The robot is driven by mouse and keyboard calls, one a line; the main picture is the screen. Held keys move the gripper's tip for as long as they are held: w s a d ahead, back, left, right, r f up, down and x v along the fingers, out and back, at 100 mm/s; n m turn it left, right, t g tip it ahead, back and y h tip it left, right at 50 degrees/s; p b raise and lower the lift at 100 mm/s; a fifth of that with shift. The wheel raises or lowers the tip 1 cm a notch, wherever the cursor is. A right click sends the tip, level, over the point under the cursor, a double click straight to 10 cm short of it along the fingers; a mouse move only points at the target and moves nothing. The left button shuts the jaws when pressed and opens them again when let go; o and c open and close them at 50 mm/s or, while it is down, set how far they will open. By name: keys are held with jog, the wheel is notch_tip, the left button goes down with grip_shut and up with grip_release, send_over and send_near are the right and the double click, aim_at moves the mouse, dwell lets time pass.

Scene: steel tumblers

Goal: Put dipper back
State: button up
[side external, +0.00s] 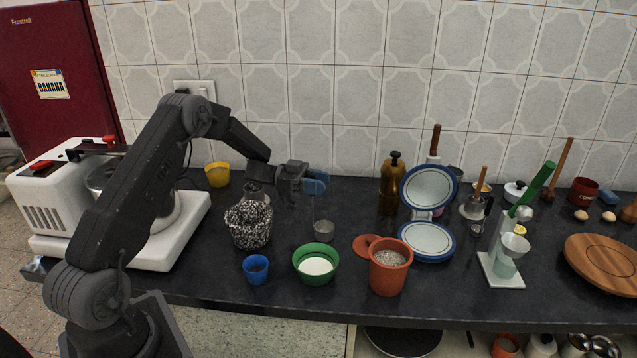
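A small steel dipper (323,230) hangs below my gripper (316,184) in the side external view. Its cup is at the bottom and its thin handle runs up to the blue fingertips. My gripper appears shut on the top of the handle, though the fingers overlap in this view. The dipper is near upright, behind the green bowl (316,279) of white contents and right of the speckled black-and-white pot (249,234). I cannot tell whether the cup touches the counter. The inside of the cup is too small to read.
The dark counter (345,290) also holds a blue cup (256,275), an orange canister (388,277) of grain with its lid (371,245) beside it, and an open blue-rimmed waffle maker (427,241). A white mixer stands left. A steel tumbler (256,190) stands behind the speckled pot.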

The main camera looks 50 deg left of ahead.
jog(key=shift+o, duration=0.3)
jog(key=v, duration=0.7)
jog(key=shift+s+a+r, duration=0.2)
jog(key=shift+a+r, duration=0.05)
